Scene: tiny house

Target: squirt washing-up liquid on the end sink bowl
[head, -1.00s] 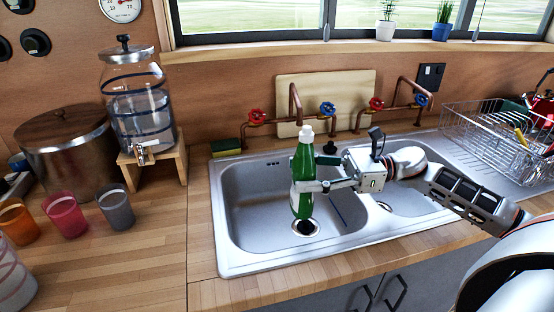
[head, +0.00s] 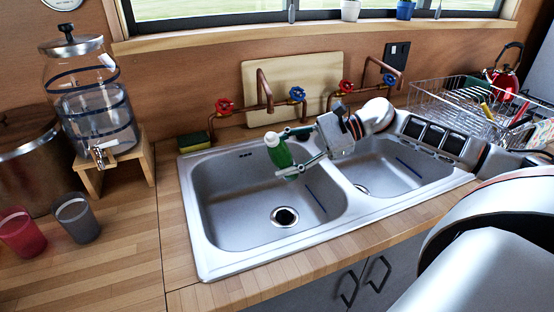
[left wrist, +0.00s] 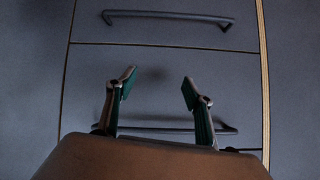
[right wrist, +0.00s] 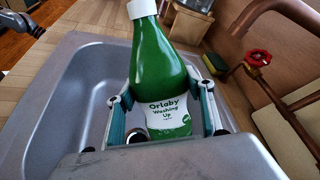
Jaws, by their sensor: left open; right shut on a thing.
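A green washing-up liquid bottle (head: 279,153) with a white cap and label is held by my right gripper (head: 293,154), which is shut on it. The bottle is tilted, cap toward the left and the camera, above the left sink bowl (head: 225,190). In the right wrist view the bottle (right wrist: 160,75) stands between the two fingers (right wrist: 160,112), label facing the camera. No liquid shows in the bowl or leaving the cap. The right sink bowl (head: 390,175) is partly behind my right arm. My left gripper (left wrist: 160,88) is open and empty in front of grey drawer fronts.
Copper taps with red and blue handles (head: 265,95) rise behind the bowls. A sponge (head: 194,142) lies at the sink's back left corner. A glass dispenser (head: 95,110) stands left on a wooden stand. A wire dish rack (head: 450,105) is at the right.

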